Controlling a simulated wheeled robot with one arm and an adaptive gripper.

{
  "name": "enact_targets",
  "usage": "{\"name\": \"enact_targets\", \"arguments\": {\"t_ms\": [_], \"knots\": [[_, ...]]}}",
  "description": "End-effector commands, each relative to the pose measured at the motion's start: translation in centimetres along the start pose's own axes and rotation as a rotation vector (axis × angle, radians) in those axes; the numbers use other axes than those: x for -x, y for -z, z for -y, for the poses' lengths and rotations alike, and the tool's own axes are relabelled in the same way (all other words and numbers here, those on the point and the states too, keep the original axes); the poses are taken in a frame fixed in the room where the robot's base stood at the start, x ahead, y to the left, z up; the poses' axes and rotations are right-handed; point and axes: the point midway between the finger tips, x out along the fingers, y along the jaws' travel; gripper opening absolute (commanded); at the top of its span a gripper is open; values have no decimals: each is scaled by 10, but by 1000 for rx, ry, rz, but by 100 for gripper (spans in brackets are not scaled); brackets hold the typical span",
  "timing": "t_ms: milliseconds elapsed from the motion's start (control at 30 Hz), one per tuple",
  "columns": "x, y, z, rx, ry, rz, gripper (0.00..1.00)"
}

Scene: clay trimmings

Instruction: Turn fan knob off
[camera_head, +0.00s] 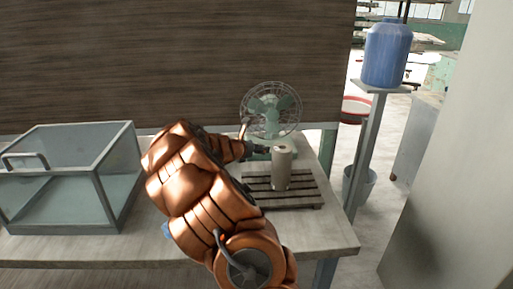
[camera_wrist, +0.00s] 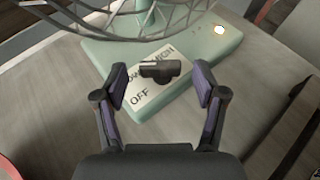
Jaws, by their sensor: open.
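The green desk fan (camera_head: 270,108) with a wire cage stands at the back right of the table. In the wrist view its pale green base (camera_wrist: 195,52) carries a black knob (camera_wrist: 160,70) on a white label plate. The plate reads "OFF" at its lower left and what looks like "HIGH" at the upper right. The knob's bar lies roughly crosswise in the picture, not pointing clearly at "OFF". My gripper (camera_wrist: 161,92) is open, its two fingers apart on either side of the knob's plate. In the head view my arm hides part of the fan base.
A grey-white cylinder (camera_head: 282,167) stands on a dark slatted rack (camera_head: 300,200) just right of my gripper. A glass case (camera_head: 75,180) sits at the left of the table. A blue barrel (camera_head: 387,53) stands on a post beyond the table's right edge.

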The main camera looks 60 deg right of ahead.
Motion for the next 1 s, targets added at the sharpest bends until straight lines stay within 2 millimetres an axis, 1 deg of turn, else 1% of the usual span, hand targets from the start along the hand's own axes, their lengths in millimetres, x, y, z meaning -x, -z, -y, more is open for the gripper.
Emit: {"name": "enact_targets", "arguments": {"t_ms": [200,767,800,1000], "knots": [[0,0,0,0,0,0,71],[0,0,0,0,0,0,12],[0,0,0,0,0,0,11],[-1,0,1,8,-25,5,11]]}}
